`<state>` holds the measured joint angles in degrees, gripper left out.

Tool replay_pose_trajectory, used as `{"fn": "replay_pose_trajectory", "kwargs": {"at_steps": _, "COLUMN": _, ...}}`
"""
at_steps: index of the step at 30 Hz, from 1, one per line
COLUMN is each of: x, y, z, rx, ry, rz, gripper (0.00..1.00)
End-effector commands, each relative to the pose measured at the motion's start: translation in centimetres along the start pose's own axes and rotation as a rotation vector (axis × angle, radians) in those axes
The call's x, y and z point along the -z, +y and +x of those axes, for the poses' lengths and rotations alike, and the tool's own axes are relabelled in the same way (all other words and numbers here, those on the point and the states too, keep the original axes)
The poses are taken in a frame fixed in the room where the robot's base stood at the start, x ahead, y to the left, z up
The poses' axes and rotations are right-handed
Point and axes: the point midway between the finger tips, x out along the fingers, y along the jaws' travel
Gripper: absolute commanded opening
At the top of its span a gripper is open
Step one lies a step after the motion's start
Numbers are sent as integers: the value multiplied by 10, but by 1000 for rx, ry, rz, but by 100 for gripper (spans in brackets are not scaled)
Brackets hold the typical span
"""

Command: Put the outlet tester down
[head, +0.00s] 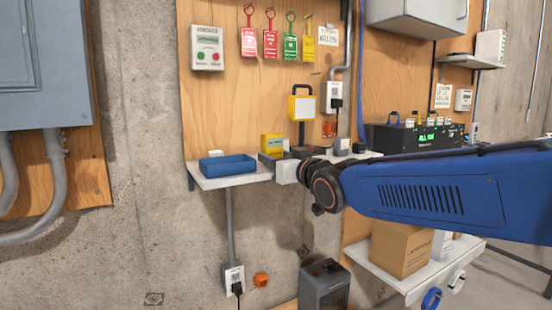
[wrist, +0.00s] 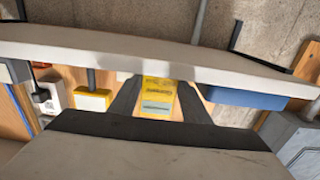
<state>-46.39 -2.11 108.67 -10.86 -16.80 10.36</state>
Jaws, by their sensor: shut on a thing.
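The yellow outlet tester (head: 272,144) is at the right end of the small white wall shelf (head: 232,179). My gripper (head: 277,156) is shut on it. In the wrist view, which looks upside down, the tester (wrist: 157,100) sits between my two dark fingers (wrist: 158,102), its yellow face with a grey label panel showing. The shelf (wrist: 100,48) runs across that view close to the tester. I cannot tell whether the tester touches the shelf top. My gripper hides part of the shelf's right end in the head view.
A blue tray (head: 227,166) stands on the shelf, left of the tester. A yellow lamp-like box (head: 301,107) with a black handle is behind, to the right. A dark box with green lights (head: 425,137) stands farther right. A little bare shelf shows around the tray.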

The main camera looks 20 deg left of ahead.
Motion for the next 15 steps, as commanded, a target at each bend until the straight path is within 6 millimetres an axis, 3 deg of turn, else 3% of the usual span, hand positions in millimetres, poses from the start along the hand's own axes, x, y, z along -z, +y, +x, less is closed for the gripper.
{"fn": "replay_pose_trajectory", "kwargs": {"at_steps": 15, "x": -7, "y": 0, "z": 0, "rx": 0, "ry": 0, "rz": 1, "gripper": 2}}
